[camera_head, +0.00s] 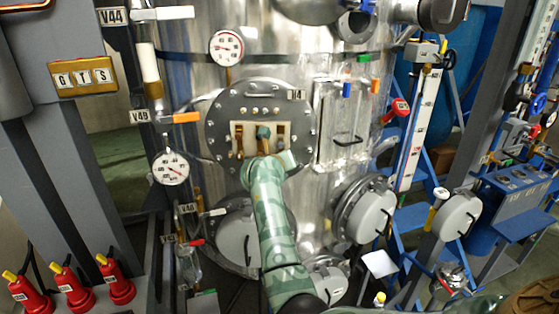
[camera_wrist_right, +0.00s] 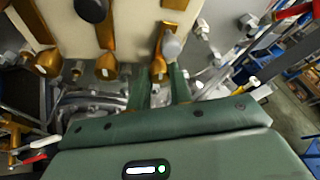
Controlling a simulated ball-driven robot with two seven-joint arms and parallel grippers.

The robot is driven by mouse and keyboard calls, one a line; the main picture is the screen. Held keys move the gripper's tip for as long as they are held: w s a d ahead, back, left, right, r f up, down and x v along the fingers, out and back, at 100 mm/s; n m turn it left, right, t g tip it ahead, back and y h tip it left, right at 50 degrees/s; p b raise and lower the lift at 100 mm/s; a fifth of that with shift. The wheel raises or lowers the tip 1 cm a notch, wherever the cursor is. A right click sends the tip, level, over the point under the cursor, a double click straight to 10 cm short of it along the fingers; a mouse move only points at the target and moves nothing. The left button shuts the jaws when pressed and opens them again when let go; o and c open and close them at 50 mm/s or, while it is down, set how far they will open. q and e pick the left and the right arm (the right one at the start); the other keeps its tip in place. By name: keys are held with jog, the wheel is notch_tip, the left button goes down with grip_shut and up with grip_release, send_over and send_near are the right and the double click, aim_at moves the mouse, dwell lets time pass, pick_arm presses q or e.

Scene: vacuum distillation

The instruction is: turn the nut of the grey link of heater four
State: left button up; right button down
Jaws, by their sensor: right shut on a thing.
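The heater four terminal box is the round flange (camera_head: 222,108) with a plate that seems to read H4, on the steel vessel. Its cream board (camera_head: 236,128) carries brass links and terminals. My right gripper (camera_head: 264,153) reaches the board's lower middle. In the right wrist view my green fingers (camera_wrist_right: 164,88) are shut at the lower end of a brass terminal, around a small nut (camera_wrist_right: 158,70) that they partly hide. A light grey rounded piece (camera_wrist_right: 172,46) sits just above the fingers, and a dark knob (camera_wrist_right: 92,10) is farther up left. My left gripper is out of view.
Other brass terminals (camera_wrist_right: 107,66) stand close to the left of my fingers. Below the board are a round lidded port (camera_head: 240,240) and pipework. Gauges (camera_head: 226,48) and valves flank the vessel. Red switches (camera_head: 118,280) stand at the lower left.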

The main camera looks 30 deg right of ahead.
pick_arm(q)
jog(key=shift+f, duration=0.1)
pick_arm(e)
jog(key=shift+f+m+y, duration=0.3)
jog(key=shift+m, duration=0.1)
jog(key=c, duration=1.3)
grip_release()
jog(key=shift+o, duration=0.2)
jog(key=shift+r, duration=0.1)
jog(key=shift+a+r, duration=0.1)
